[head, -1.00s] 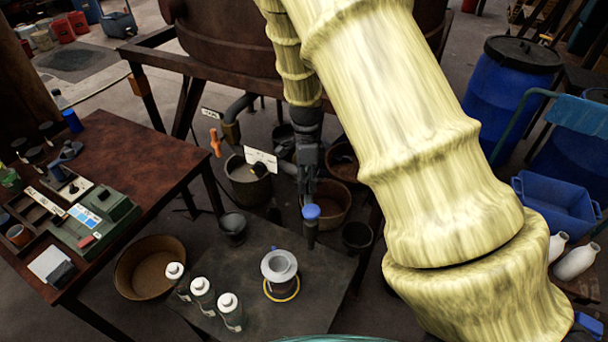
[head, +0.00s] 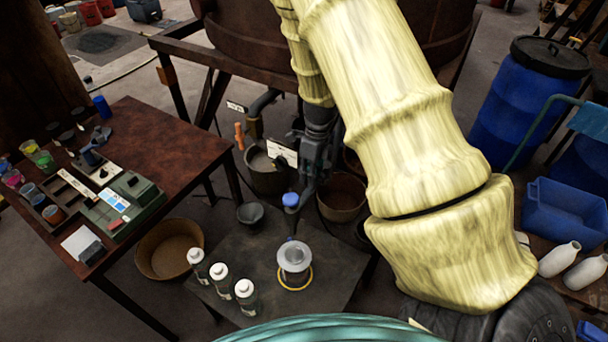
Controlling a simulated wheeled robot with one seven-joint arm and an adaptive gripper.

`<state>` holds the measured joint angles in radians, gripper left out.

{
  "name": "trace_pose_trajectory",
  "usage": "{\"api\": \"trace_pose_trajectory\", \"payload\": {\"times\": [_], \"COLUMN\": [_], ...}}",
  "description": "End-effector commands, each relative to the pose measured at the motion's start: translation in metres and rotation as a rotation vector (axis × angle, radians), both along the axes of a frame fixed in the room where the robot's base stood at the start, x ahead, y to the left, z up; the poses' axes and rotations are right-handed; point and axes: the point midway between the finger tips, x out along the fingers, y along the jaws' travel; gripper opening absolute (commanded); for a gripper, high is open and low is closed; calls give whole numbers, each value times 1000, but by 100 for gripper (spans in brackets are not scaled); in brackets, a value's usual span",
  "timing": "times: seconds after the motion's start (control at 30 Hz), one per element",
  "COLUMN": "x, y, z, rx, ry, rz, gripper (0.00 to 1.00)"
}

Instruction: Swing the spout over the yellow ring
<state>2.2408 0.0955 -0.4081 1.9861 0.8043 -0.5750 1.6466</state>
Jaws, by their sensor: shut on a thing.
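A yellow ring (head: 309,279) lies on the low dark table around the foot of a grey, wide-rimmed vessel (head: 294,257). My dark gripper (head: 299,190), small and partly hidden in this view, is above the far side of the table. It is shut at a blue-topped dark piece (head: 291,200), which appears to be the spout's handle. This piece shows just behind and above the vessel in the picture. Its lower end is near the vessel's rim; I cannot tell whether it is over the ring. The link from the handle to the spout is unclear.
Several white-capped bottles (head: 219,273) stand left of the vessel, and a small dark cup (head: 250,214) stands behind. A pipe with an orange handle (head: 239,136) comes from the vat (head: 240,42). A brown basin (head: 170,250) and a red-brown table (head: 150,140) are at left.

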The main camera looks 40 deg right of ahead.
Motion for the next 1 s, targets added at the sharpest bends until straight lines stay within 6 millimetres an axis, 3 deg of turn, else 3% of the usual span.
{"api": "trace_pose_trajectory", "payload": {"times": [0.37, 0.4, 0.5, 0.83, 1.0], "x": [2, 2, 2, 1, 3], "y": [1, 1, 1, -1, -3], "z": [0, 0, 1, 1, 14], "rx": [2, 2, 1, 0, -2], "ry": [-3, -3, -3, -3, -4], "rz": [-8, -8, -7, -8, -6], "gripper": [0, 22, 39, 39, 39]}}
